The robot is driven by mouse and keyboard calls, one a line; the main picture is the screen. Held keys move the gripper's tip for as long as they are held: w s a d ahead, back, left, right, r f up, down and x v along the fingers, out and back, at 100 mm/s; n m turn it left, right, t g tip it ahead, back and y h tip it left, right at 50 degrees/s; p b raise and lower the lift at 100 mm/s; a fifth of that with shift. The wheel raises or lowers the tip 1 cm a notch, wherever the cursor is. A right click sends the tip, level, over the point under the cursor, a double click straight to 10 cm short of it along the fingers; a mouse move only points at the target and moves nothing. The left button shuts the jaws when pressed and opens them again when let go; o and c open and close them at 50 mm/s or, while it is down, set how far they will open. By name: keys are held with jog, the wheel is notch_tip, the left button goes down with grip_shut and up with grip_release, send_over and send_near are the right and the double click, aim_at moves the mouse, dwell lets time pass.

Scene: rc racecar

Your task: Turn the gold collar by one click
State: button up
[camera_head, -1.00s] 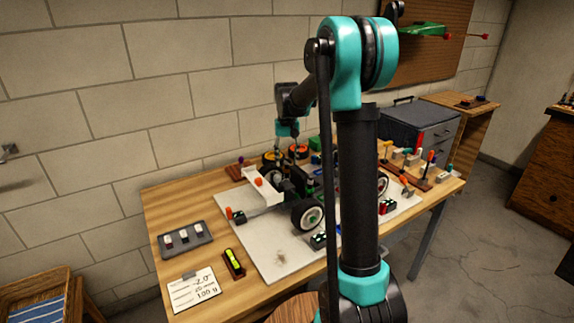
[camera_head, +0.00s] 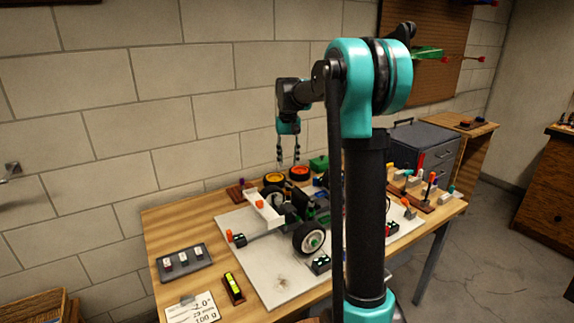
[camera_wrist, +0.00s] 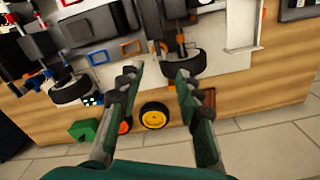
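The racecar stands on a pale board (camera_head: 282,288) on the workbench. Its front wheel (camera_head: 308,238) and white wing (camera_head: 263,208) show in the head view, and part of the car is behind my arm. In the wrist view a black wheel (camera_wrist: 184,63) and dark car parts lie beyond the fingers. I cannot pick out the gold collar in either view. My gripper (camera_head: 289,161) hangs above the back of the bench, near two orange-rimmed wheels. In the wrist view my gripper (camera_wrist: 158,72) has its fingers apart, with nothing between them.
A yellow-rimmed loose wheel (camera_wrist: 154,116) and a green block (camera_wrist: 84,130) lie near the bench edge. A grey switch tray (camera_head: 184,262), a level (camera_head: 233,288) and a card (camera_head: 192,310) are at the front left. A grey toolbox (camera_head: 420,145) stands at the right.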

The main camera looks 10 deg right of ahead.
jog(key=shift+w+a+f+m, duration=0.15)
jog(key=shift+w+a+m, duration=0.15)
jog(key=shift+m, duration=0.6)
jog(key=c, duration=0.5)
jog(key=shift+w+a+f+m+h, duration=0.2)
jog(key=shift+m+h, duration=0.2)
jog(key=shift+m, duration=0.5)
grip_shut()
jog(key=w+a+f+m+g+h, duration=0.1)
jog(key=w+a+m+h, duration=0.1)
jog(key=m, duration=0.7)
jog(key=w+a+f+m+h, duration=0.1)
jog(key=w+a+m, duration=0.15)
jog(key=m, duration=0.55)
jog(key=s+x, duration=0.1)
jog(key=x, duration=0.8)
jog(key=shift+s+d+f, duration=0.15)
jog(key=shift+d+f, duration=0.1)
jog(key=shift+d, duration=0.1)
